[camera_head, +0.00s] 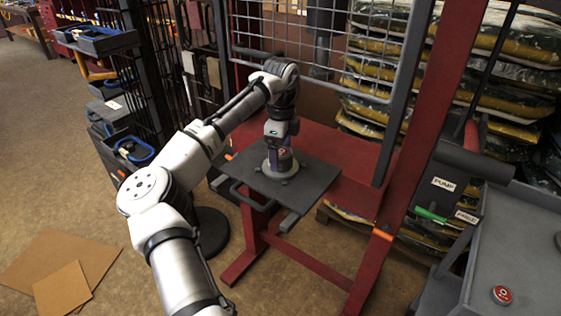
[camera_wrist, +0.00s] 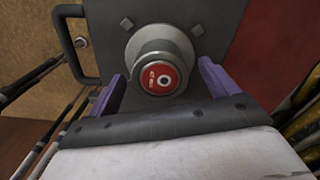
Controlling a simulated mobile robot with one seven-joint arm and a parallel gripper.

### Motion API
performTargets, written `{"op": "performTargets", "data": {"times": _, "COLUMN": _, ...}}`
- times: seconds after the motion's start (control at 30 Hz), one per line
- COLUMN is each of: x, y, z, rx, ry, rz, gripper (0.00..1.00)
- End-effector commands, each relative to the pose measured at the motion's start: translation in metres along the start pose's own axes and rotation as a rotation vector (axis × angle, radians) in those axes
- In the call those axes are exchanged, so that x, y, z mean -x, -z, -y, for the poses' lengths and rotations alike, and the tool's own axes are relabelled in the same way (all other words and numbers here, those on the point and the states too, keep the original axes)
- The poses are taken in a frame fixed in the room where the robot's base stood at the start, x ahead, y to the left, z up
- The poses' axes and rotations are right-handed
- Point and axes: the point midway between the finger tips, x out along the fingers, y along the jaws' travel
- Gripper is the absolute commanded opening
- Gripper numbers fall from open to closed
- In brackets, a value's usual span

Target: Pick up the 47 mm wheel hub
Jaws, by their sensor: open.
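The wheel hub (camera_wrist: 163,45) is a pale grey round flange with a raised centre and a red cap bearing a white marking too blurred to read. It stands on a dark grey plate (camera_wrist: 100,55). In the head view the hub (camera_head: 281,171) sits on the same plate (camera_head: 312,186), partly hidden by my gripper. My gripper (camera_wrist: 161,78) has two purple fingers, spread apart, one on each side of the red cap. A gap shows between the cap and each finger. In the head view my gripper (camera_head: 281,150) points down over the hub.
A red lift frame (camera_head: 430,120) and a wire mesh panel (camera_head: 380,50) stand close behind and right of the plate. A grey cart (camera_head: 525,245) at right carries a red disc (camera_head: 502,295). Stacked bags (camera_head: 490,100) fill the back. Cardboard (camera_head: 62,290) lies on the floor at left.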

Motion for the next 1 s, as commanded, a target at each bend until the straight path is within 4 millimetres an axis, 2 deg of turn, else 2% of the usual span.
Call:
{"op": "performTargets", "data": {"times": 0.1, "x": -0.0091, "y": 0.0, "z": -0.0003, "rx": 0.0, "ry": 0.0, "rz": -0.001, "gripper": 0.85}}
{"op": "performTargets", "data": {"times": 0.33, "x": -0.0111, "y": 0.0001, "z": -0.0001, "rx": 0.0, "ry": 0.0, "rz": -0.001, "gripper": 0.85}}
{"op": "performTargets", "data": {"times": 0.93, "x": -0.0106, "y": 0.0002, "z": -0.0001, "rx": -0.001, "ry": 0.001, "rz": 0.0, "gripper": 0.08}}
{"op": "performTargets", "data": {"times": 1.0, "x": -0.0085, "y": 0.0002, "z": 0.0002, "rx": -0.001, "ry": 0.003, "rz": 0.0, "gripper": 0.08}}
